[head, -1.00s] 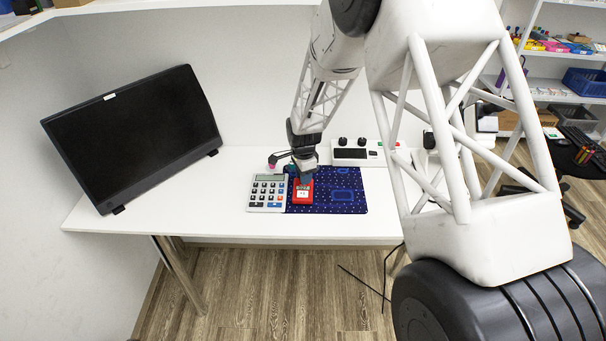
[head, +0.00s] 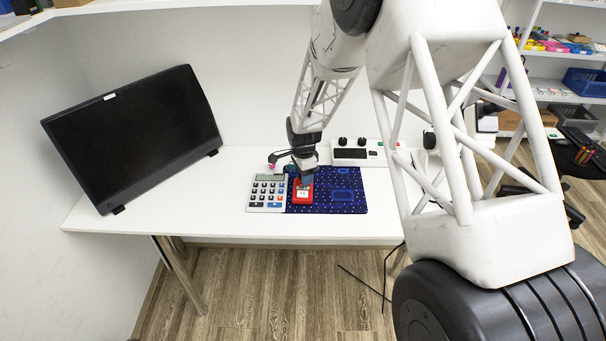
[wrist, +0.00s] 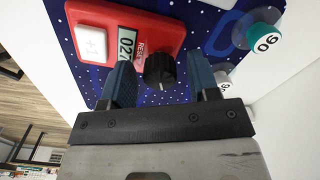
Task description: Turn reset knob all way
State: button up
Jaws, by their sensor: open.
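The red counter (head: 302,197) lies on the dark blue patterned mat (head: 345,200), right of a calculator. In the wrist view the counter (wrist: 142,22) shows a small display, a white +1 button (wrist: 91,42) and a black round knob (wrist: 160,70) beside the word RESET. My gripper (head: 307,179) is over the far part of the counter in the head view, hiding the knob there. In the wrist view my gripper (wrist: 159,63) is open, one blue finger on each side of the knob. Gaps show on both sides. I cannot tell the fingers' height relative to it.
The grey calculator (head: 267,193) stands close on the left. A white box with black knobs (head: 357,152) is behind the mat. A round, numbered teal-and-white item (wrist: 262,40) is right of the counter in the wrist view. A monitor (head: 135,130) stands left. The desk front is clear.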

jog(key=shift+r, duration=2.8)
jog(key=shift+r, duration=0.1)
jog(key=shift+r+m, duration=0.45)
jog(key=shift+m, duration=0.75)
jog(key=shift+r+m, duration=0.45)
jog(key=shift+m, duration=0.75)
jog(key=shift+f, duration=0.2)
jog(key=shift+f, duration=3.75)
jog(key=c, duration=0.8)
